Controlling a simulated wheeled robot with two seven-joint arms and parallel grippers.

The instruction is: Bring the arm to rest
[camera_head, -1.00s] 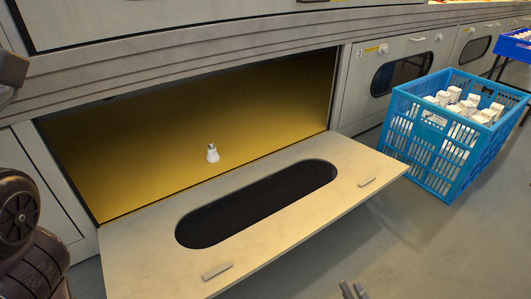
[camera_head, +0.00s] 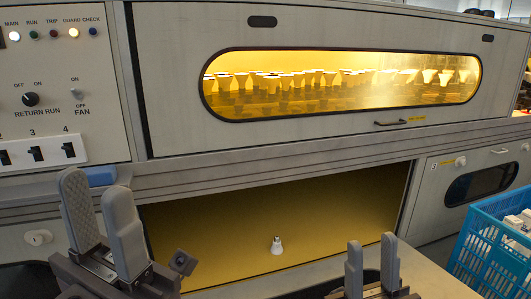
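My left gripper (camera_head: 96,195) stands at the lower left of the head view with its two grey fingers pointing up. They are apart, with nothing between them. It is in front of the control panel and the left edge of the open compartment. My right gripper (camera_head: 372,252) is at the bottom, right of centre, in front of the lowered flap. Its fingers also point up, apart and empty. A white bulb (camera_head: 277,247) stands upright inside the yellow-lined compartment (camera_head: 210,228), between the two grippers in the picture and touched by neither.
The lowered flap (camera_head: 428,278) juts out below the compartment. A blue crate (camera_head: 484,240) with white boxes stands at the right. Above, a closed door has a lit window (camera_head: 340,112) showing rows of bulbs. A control panel (camera_head: 60,100) with lamps and switches is at upper left.

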